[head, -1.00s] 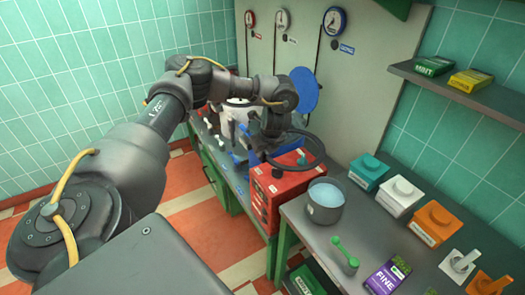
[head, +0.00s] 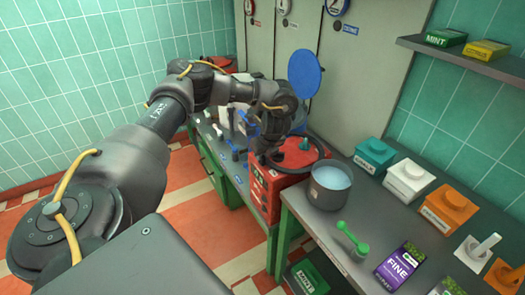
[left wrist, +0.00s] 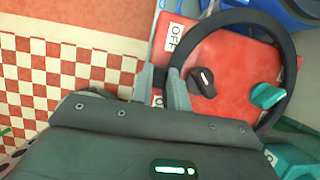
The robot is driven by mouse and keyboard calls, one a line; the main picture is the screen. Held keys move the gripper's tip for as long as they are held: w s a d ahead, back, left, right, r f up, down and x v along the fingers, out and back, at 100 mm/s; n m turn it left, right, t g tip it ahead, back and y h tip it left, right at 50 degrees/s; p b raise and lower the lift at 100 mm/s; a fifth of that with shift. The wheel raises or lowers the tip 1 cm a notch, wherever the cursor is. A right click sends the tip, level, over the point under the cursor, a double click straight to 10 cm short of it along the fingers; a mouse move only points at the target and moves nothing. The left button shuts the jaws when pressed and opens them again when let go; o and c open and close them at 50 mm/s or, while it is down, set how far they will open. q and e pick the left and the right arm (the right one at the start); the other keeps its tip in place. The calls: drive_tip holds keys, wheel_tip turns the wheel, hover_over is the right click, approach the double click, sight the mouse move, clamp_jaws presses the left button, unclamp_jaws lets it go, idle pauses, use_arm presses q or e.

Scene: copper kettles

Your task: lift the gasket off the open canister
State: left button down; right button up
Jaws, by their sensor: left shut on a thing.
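The gasket is a black ring (head: 328,152). It also shows in the left wrist view (left wrist: 291,68), over the top of a red box. My left gripper (head: 264,160) is shut on the ring's left side; its two fingers show in the left wrist view (left wrist: 160,84). A round blue lid (head: 304,73) stands raised behind my left wrist. The open canister is mostly hidden behind my arm, and I cannot make out its mouth. Blue parts (left wrist: 286,12) show at the top of the left wrist view, apart from the ring. My right gripper is not in view.
The red box (head: 266,192) has an OFF label, a black knob (left wrist: 203,82) and a teal knob (left wrist: 267,95). A grey pot (head: 329,188) of pale blue liquid stands right of it. Teal, white and orange blocks line the right bench. Open floor lies left.

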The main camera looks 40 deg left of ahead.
use_arm(q)
drive_tip(key=shift+f, duration=0.2)
drive_tip(key=c, duration=1.3)
unclamp_jaws()
drive_tip(key=v, duration=1)
drive_tip(key=shift+d+r+p, duration=0.15)
drive_tip(key=shift+r+p, duration=0.2)
